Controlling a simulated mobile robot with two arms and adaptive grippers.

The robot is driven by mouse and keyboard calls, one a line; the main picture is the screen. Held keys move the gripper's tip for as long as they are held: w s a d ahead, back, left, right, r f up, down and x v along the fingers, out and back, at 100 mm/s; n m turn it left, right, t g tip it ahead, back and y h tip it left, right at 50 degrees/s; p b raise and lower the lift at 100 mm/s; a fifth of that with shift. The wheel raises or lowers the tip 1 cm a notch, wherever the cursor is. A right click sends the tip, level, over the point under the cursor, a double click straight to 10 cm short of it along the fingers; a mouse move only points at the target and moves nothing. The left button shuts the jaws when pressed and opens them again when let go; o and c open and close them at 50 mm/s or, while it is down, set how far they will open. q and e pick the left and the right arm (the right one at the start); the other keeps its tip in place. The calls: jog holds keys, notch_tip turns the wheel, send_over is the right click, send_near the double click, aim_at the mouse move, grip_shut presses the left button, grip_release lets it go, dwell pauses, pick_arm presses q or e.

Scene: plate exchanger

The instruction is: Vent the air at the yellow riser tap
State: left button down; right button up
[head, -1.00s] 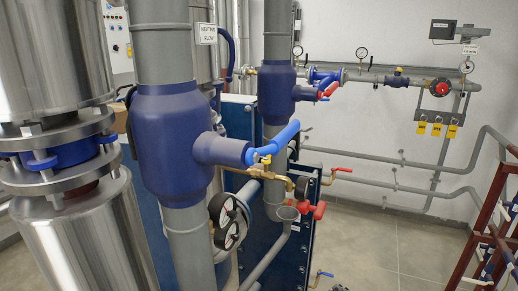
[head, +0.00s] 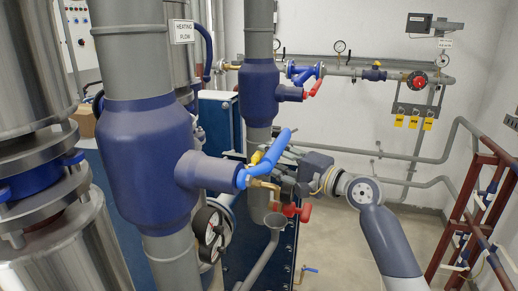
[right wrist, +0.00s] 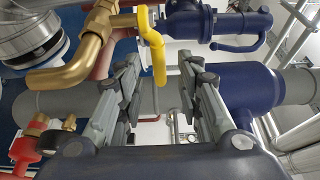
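The yellow riser tap (head: 256,158) sits on a brass fitting beside the blue valve with the blue lever. In the right wrist view its curved yellow handle (right wrist: 156,52) hangs down from the brass pipe (right wrist: 95,42). My right gripper (head: 280,162) is close by on the right of the tap in the head view. In the right wrist view this gripper (right wrist: 160,78) is open, and the lower end of the yellow handle shows in the gap between its fingers. I cannot tell whether a finger touches it. My left gripper is in neither view.
A blue lever (head: 268,163) lies right by the tap. A grey funnel (head: 275,220) and red handles (head: 291,211) are below it. A dark red rack (head: 470,215) stands at the right. Open floor lies between.

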aim_at(259, 154)
jog(key=shift+p+x, duration=0.4)
jog(key=shift+x, duration=1.75)
jog(key=shift+c, duration=0.5)
grip_shut()
